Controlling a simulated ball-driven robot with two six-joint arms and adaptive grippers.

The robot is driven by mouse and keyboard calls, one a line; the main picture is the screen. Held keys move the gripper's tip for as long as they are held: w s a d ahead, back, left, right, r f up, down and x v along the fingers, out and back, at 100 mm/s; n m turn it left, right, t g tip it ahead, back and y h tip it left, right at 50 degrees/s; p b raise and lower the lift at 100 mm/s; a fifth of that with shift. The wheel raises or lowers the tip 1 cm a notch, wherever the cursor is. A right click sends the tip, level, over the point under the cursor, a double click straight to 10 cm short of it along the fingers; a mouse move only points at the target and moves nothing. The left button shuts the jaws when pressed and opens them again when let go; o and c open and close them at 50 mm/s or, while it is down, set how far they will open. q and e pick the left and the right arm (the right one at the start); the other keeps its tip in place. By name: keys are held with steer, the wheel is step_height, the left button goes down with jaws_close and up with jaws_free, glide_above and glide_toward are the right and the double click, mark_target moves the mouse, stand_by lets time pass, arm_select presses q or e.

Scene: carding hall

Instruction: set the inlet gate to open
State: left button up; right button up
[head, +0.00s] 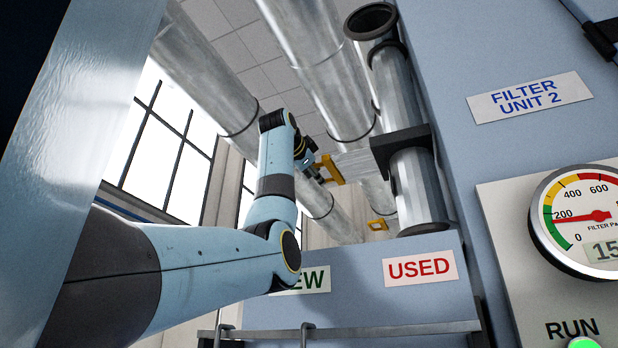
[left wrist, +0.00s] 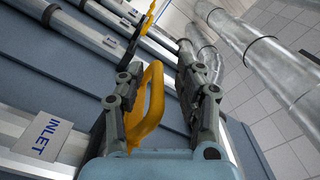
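A yellow loop handle (head: 329,169) shows in the head view beside a grey metal plate (head: 354,165). In the left wrist view the yellow handle (left wrist: 155,105) stands between the two fingers of my left gripper (left wrist: 160,65), closer to the left finger. A gap shows between the handle and the right finger, so the gripper looks open around it. My left gripper (head: 313,168) also shows small in the head view, at the handle. An INLET label (left wrist: 42,138) is on the rail at the left wrist view's lower left. My right gripper is not in view.
A second yellow handle (head: 379,224) is lower in the head view, and yellow parts (left wrist: 150,18) show at the wrist view's top. Metal ducts (head: 325,70) run behind. The FILTER UNIT 2 cabinet (head: 480,150) fills the right. A blue bin (head: 370,305) labelled USED stands below.

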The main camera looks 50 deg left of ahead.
arm_select(q)
steer(key=v, duration=1.1)
steer(key=shift+s, duration=0.4)
steer(key=shift+a, duration=0.1)
